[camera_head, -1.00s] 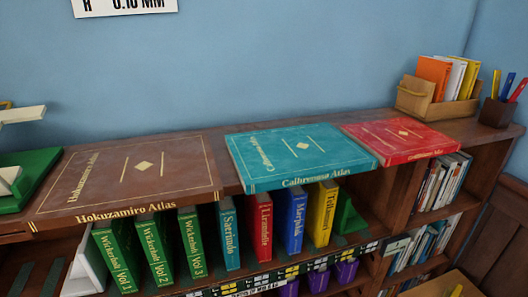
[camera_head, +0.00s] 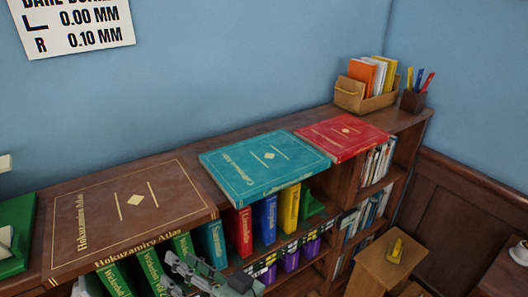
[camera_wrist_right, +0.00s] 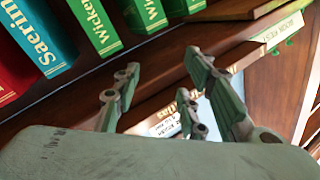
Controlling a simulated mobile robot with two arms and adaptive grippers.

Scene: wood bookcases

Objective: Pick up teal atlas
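The teal atlas (camera_head: 265,163) lies flat on top of the bookcase, its front edge by the shelf edge, between the brown atlas (camera_head: 130,215) and the red atlas (camera_head: 342,137). My right gripper (camera_head: 205,275) shows at the bottom of the head view, in front of the shelved books, apart from the teal atlas. In the right wrist view its fingers (camera_wrist_right: 165,100) are spread with nothing held between them. The teal atlas cannot be made out in that view. My left gripper is not in view.
Below stand green volumes (camera_head: 150,272), a small teal book (camera_head: 213,243), a red book (camera_head: 242,231), a blue book (camera_head: 265,219) and a yellow book (camera_head: 289,208). A wooden box (camera_head: 366,97) and pen cup (camera_head: 413,101) stand at the far right. A small wooden table (camera_head: 390,265) stands lower right.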

